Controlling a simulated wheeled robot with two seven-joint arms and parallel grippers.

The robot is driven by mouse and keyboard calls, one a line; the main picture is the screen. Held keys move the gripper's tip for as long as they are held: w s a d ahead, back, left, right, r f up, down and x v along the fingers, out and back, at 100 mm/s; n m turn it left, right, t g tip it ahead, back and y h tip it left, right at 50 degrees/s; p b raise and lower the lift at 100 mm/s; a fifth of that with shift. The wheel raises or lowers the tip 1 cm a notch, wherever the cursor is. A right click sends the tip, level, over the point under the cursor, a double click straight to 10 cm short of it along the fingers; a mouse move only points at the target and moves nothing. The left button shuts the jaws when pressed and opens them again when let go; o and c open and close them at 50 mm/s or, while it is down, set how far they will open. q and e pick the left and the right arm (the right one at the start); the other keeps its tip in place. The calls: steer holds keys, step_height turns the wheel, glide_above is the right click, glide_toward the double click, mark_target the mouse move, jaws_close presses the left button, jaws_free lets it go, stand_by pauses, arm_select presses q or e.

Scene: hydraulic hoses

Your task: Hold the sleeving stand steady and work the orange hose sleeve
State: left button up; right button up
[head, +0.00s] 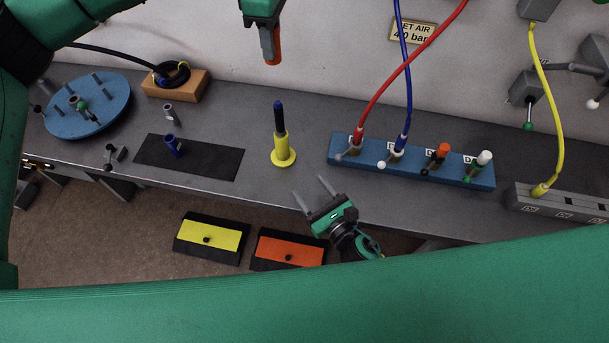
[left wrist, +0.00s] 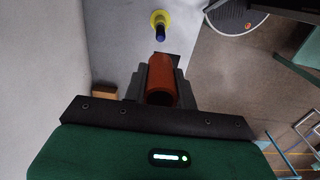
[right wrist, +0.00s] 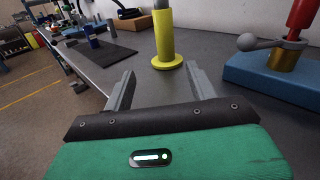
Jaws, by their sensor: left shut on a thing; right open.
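The sleeving stand (head: 281,147) is a yellow post on a round yellow foot with a dark blue upper part, upright on the bench. It also shows in the right wrist view (right wrist: 164,40) and the left wrist view (left wrist: 159,20). My left gripper (head: 272,58) is shut on the orange hose sleeve (head: 274,48), a short tube. In the left wrist view the sleeve (left wrist: 162,82) sits between the fingers. The sleeve is above the stand and apart from it. My right gripper (head: 312,192) is open and empty at the bench's front edge, its fingers pointing towards the stand's foot without touching.
A blue manifold (head: 410,163) with red and blue hoses stands right of the stand. A dark mat (head: 215,163) with a small blue fitting (head: 173,147) lies to the left. A blue turntable (head: 87,112) and a wooden block (head: 188,90) stand farther left.

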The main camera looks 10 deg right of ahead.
steer(key=shift+m+h, duration=0.4)
steer(key=shift+m, duration=0.3)
steer(key=w, duration=0.1)
steer(key=w+a+r, duration=0.1)
steer(key=w, duration=0.2)
steer(key=shift+a+r, duration=0.25)
steer(key=shift+a, duration=0.1)
arm_select(q)
steer(key=shift+s, duration=0.1)
arm_select(e)
steer(key=x, duration=1.1)
steer(key=shift+w+r, duration=0.15)
steer(key=shift+w, duration=0.1)
steer(key=shift+c, duration=0.5)
steer(key=c, duration=1.1)
arm_select(q)
steer(key=m, duration=0.6)
glide_toward(278, 102)
arm_select(e)
steer(key=shift+o, duration=0.2)
arm_select(q)
steer(key=shift+f, duration=2.05)
steer(key=shift+f, duration=0.15)
